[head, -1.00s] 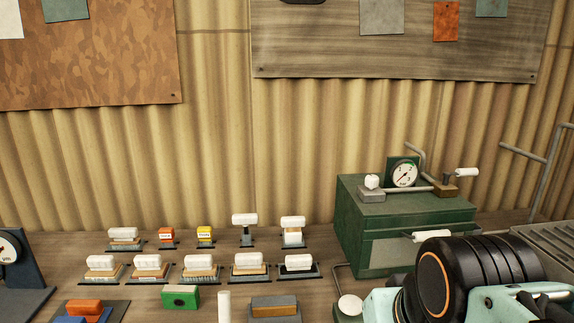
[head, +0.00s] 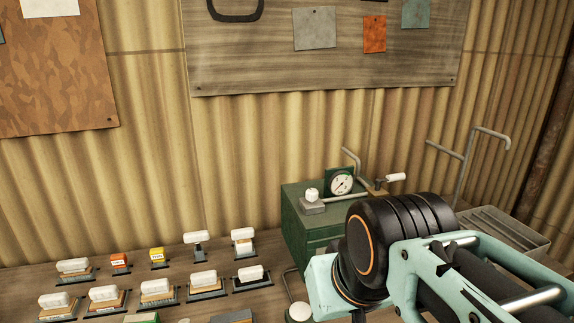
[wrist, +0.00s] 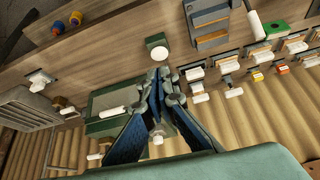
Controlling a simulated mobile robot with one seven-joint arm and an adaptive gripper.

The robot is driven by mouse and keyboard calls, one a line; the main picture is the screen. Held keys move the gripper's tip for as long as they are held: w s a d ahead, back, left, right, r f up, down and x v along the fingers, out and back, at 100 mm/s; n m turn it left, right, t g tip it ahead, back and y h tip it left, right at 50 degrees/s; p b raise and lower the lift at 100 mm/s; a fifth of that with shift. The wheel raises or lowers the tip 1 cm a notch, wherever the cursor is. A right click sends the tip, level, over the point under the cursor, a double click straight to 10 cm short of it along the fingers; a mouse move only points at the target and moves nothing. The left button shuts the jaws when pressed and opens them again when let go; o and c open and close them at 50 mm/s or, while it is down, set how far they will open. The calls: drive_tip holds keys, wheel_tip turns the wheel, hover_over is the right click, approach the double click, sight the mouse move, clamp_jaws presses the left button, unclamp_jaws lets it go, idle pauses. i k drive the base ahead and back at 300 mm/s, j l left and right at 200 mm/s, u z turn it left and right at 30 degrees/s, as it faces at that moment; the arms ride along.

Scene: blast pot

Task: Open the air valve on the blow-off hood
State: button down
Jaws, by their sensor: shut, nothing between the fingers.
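The blow-off hood is a green box (head: 292,217) against the corrugated wall in the head view, partly hidden by my arm. On its top are a round gauge (head: 341,183), a white knob (head: 311,194) on a grey block, and a pipe leading to a brass-coloured valve body (head: 377,189) with a white-gripped lever (head: 396,177). The lever sticks out to the right. In the wrist view, my gripper (wrist: 159,77) is shut and empty, in front of the green hood (wrist: 103,126). My fingers are hidden in the head view.
Several white-handled brushes (head: 104,294) stand in rows on the bench left of the hood. A grey ribbed tray (head: 505,232) and bent pipes (head: 470,150) are to the right. In the wrist view, a green block with a white disc (wrist: 157,42) lies near the fingertips.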

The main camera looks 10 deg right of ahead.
sight(396, 177)
drive_tip(key=i+l+u, duration=0.15)
drive_tip(key=l+u, duration=0.4)
drive_tip(key=l, duration=0.15)
drive_tip(key=l+u, duration=0.3)
drive_tip(key=l, duration=0.15)
drive_tip(key=i+j+z, duration=0.1)
